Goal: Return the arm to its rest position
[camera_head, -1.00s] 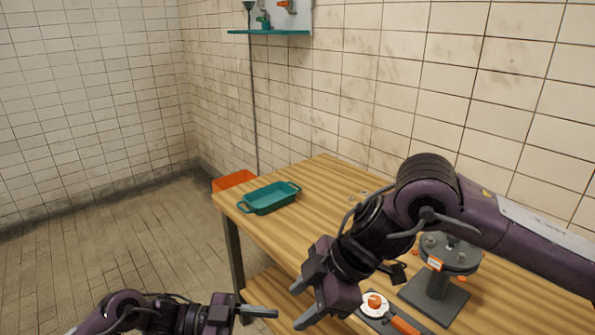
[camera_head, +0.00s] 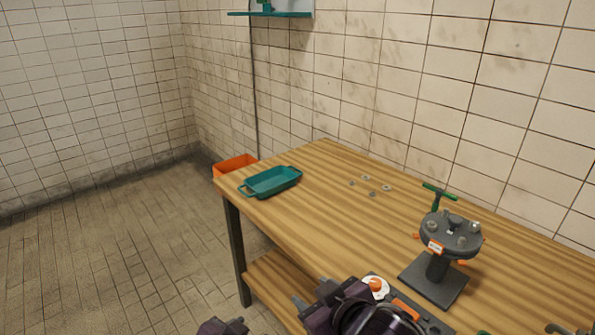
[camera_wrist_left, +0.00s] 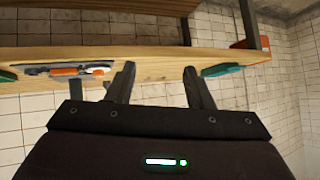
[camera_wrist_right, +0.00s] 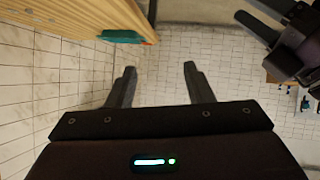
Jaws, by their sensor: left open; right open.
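My right gripper (camera_head: 312,294) is low at the bottom of the head view, in front of the table's near edge, with its arm folded below. Its two fingers (camera_wrist_right: 158,72) stand apart and empty in the right wrist view. My left gripper shows only as a dark piece (camera_head: 224,327) at the bottom edge of the head view. In the left wrist view its fingers (camera_wrist_left: 159,75) are spread with nothing between them. The wooden table's edge (camera_wrist_left: 155,67) lies beyond them. Most of both arms is out of the head view.
An orange bin (camera_head: 235,165) stands beyond. Floor at left is clear.

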